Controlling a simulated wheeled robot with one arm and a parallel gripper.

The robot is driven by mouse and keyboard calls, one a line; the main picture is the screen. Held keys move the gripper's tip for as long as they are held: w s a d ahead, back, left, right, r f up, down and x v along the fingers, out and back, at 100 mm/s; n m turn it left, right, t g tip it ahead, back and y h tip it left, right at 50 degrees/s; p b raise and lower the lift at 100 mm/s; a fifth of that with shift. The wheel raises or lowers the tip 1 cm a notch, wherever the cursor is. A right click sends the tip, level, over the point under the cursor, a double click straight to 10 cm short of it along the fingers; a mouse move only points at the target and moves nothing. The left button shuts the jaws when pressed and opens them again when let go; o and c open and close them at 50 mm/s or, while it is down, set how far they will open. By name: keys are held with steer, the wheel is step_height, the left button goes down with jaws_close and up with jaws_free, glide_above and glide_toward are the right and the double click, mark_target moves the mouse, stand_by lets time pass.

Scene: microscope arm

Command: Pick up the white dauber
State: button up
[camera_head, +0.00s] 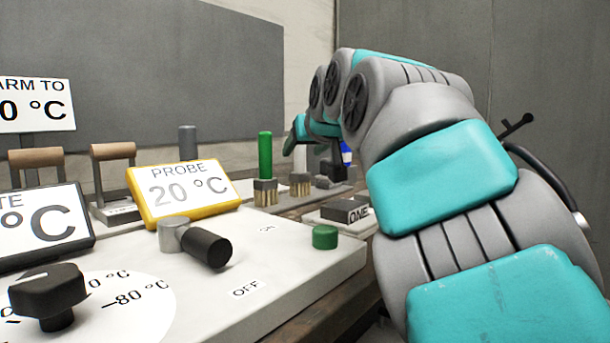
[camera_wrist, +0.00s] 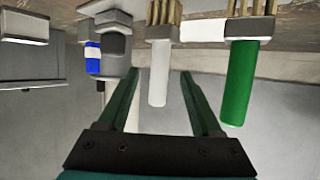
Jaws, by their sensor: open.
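The white dauber (camera_wrist: 158,75) has a pale handle and a brown bristle head with a grey collar. In the wrist view its handle points down the picture and lies between the two green fingers of my gripper (camera_wrist: 160,74), with gaps showing on both sides. My gripper is open. In the head view the dauber (camera_head: 300,184) stands bristles down behind the green dauber (camera_head: 265,158), its pale handle hard to see against the wall. My gripper (camera_head: 297,135) is above and behind it there, partly hidden by my arm.
The green dauber (camera_wrist: 239,80) stands close beside the white one. A blue and white item (camera_wrist: 92,57) and a dark grey part (camera_wrist: 114,44) are on the other side. The yellow-framed probe sign (camera_head: 185,192), a knob lever (camera_head: 205,247) and a green button (camera_head: 325,237) are nearer.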

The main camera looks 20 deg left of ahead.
mark_target(302, 151)
steer(key=x, duration=0.3)
steer(key=shift+w+a+p, duration=0.15)
steer(key=shift+w+p, duration=0.2)
jaws_close()
stand_by(0.4)
